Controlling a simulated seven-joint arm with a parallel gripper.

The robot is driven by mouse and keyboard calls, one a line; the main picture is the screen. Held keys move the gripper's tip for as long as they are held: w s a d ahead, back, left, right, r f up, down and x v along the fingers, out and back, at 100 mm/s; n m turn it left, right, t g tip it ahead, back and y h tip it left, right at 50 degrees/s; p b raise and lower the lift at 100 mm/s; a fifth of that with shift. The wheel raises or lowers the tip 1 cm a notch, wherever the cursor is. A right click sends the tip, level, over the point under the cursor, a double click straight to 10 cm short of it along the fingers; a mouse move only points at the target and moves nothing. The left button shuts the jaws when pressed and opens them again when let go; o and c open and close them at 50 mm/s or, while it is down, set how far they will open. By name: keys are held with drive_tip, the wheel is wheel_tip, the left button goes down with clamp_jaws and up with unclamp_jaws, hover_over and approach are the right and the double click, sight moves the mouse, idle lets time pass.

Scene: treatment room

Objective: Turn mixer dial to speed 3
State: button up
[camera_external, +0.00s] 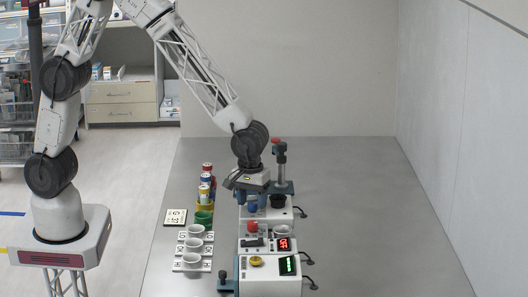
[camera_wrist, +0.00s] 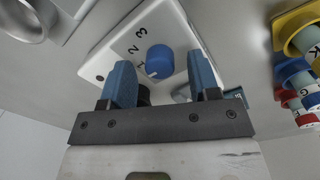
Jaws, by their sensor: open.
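The blue mixer dial (camera_wrist: 160,59) sits on a white box, the mixer (camera_wrist: 118,62), in the wrist view. Printed numbers, with 2 and 3 readable, curve along its left side. A small pale mark shows at the dial's lower left edge; its exact setting is hard to read. In the external view the blue dial (camera_external: 252,208) is on the front of the rearmost white box. My gripper (camera_wrist: 162,80) is open, with one blue finger to each side of the dial's lower part in the picture. Nothing is held. I cannot tell whether the fingers touch the dial.
Nearer white boxes carry a red dial (camera_external: 252,227) and a yellow dial (camera_external: 257,262). A post (camera_external: 282,165) stands behind the mixer. White cups (camera_external: 195,231) and coloured vials (camera_external: 205,191) stand to the left. The table's right side (camera_external: 370,220) is clear.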

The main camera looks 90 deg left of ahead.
drive_tip(key=shift+f, duration=0.4)
drive_tip(key=shift+c, duration=0.3)
drive_tip(key=c, duration=0.9)
drive_tip(key=shift+o, duration=0.2)
